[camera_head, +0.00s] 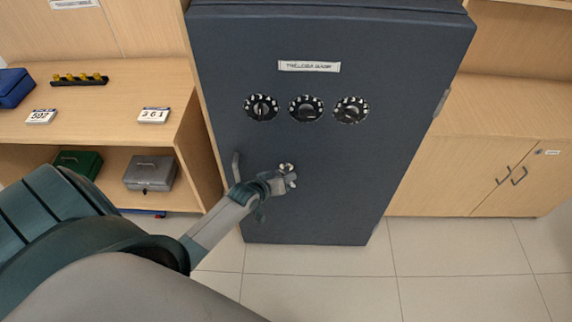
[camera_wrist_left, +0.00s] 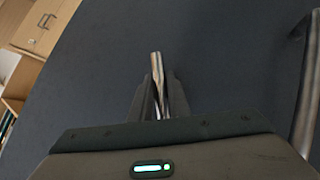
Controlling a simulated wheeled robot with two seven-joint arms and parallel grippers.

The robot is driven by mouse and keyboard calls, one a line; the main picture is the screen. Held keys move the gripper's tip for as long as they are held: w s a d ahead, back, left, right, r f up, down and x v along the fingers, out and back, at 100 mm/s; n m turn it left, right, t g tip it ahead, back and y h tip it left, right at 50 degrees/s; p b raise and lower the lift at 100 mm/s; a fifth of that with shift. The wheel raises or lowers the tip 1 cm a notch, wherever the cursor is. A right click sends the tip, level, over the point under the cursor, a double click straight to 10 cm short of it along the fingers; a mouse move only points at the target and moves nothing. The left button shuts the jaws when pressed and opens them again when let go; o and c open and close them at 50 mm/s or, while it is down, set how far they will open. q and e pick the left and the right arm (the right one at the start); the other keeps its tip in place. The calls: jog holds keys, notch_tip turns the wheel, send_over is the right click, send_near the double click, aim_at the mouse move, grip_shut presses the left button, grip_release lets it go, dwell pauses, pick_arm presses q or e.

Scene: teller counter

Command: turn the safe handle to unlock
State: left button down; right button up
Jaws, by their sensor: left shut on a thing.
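The dark blue safe (camera_head: 330,170) stands upright in the middle of the head view, with its door shut. Three round black dials (camera_head: 306,108) sit in a row on its door under a white label. The safe handle (camera_head: 288,170) is a small metal handle below the dials, partly hidden by my gripper. My left gripper (camera_head: 280,182) is at the handle, shut on one metal spoke of it. The left wrist view shows the spoke (camera_wrist_left: 157,68) between the two fingers (camera_wrist_left: 160,95). My right gripper is not in view.
A vertical pull bar (camera_head: 236,167) is on the safe door, left of my gripper; it also shows in the wrist view (camera_wrist_left: 307,90). A wooden shelf (camera_head: 110,120) at left holds a grey cash box (camera_head: 150,173) and a green box (camera_head: 80,162). Wooden cabinets (camera_head: 450,175) stand at right. Tiled floor is clear in front.

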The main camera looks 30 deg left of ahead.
pick_arm(q)
jog(key=c, duration=1.7)
grip_release()
jog(key=b+v, duration=0.1)
jog(key=v, duration=1.6)
jog(key=shift+s+r+b, duration=0.1)
jog(key=shift+r+b, duration=0.05)
jog(key=shift+b, duration=0.25)
